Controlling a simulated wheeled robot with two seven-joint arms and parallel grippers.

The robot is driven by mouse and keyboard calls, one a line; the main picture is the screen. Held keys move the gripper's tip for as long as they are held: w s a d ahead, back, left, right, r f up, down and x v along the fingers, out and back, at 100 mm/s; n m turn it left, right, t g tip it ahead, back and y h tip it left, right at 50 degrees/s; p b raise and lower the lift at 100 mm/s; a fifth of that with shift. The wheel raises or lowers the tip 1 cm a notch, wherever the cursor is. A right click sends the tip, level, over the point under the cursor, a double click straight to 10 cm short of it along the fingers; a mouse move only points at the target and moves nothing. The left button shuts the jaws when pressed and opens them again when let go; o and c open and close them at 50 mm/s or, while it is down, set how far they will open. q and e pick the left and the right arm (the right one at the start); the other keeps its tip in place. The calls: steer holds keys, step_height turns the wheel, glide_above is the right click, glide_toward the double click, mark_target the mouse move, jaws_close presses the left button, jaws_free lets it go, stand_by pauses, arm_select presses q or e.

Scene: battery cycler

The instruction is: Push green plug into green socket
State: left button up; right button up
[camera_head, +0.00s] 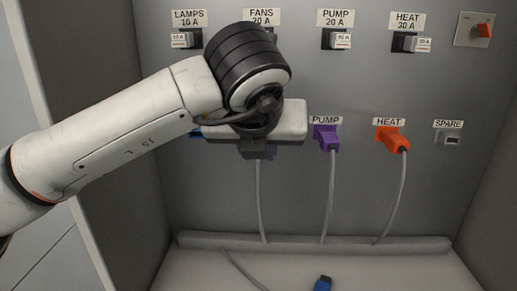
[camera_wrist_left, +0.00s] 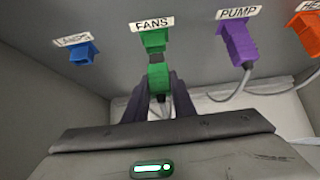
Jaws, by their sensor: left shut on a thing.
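The green socket (camera_wrist_left: 153,40) is on the grey panel under the FANS label in the left wrist view. The green plug (camera_wrist_left: 158,77) is just in front of it, roughly lined up, with what looks like a small gap between them. My left gripper (camera_wrist_left: 159,92) is shut on the green plug, one dark finger on each side. In the head view my left gripper (camera_head: 254,147) is at the panel below FANS and hides both the green plug and the green socket. A grey cable (camera_head: 261,200) hangs below the gripper. My right gripper is not in view.
Right of it, a purple plug (camera_head: 326,138) sits at PUMP and an orange plug (camera_head: 391,139) at HEAT, with hanging cables. A blue socket (camera_wrist_left: 83,54) is to the left. A blue plug (camera_head: 322,283) lies on the floor. Breakers and a red switch (camera_head: 484,30) are above.

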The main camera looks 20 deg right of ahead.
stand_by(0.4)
arm_select(q)
steer(key=shift+b, duration=0.5)
stand_by(0.4)
steer(key=shift+b, duration=0.45)
steer(key=shift+b, duration=0.45)
stand_by(0.4)
steer(key=shift+w+d, duration=0.25)
steer(key=shift+w, duration=0.5)
stand_by(0.7)
stand_by(0.6)
steer(key=shift+b, duration=0.3)
steer(key=shift+w+d+p, duration=0.2)
steer(key=shift+w+p, duration=0.15)
steer(key=shift+w, duration=0.4)
stand_by(0.5)
